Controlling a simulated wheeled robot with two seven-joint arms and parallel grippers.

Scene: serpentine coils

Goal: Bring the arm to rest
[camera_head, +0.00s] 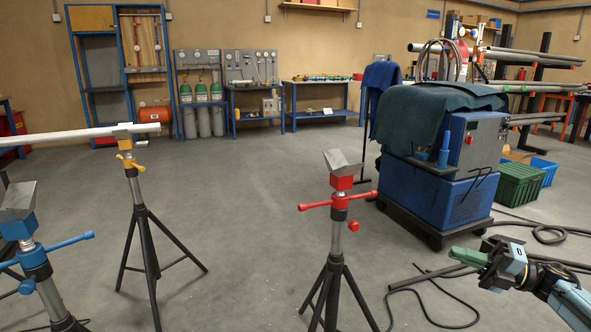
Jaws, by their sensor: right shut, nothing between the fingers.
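My right gripper (469,258) is in the head view at the lower right, at the end of my right arm, which comes in from the right edge. Its fingers point left and are closed together with nothing between them. It hangs in open space to the right of the red-topped stand, in front of the blue machine. It appears to touch nothing. My left gripper is not in view.
A red tripod stand (341,182) stands empty at the centre. A yellow stand (131,163) bears a white pipe (62,136); a blue stand (34,257) is at the left edge. A blue machine (446,197) and dark hoses (428,292) lie beyond my gripper.

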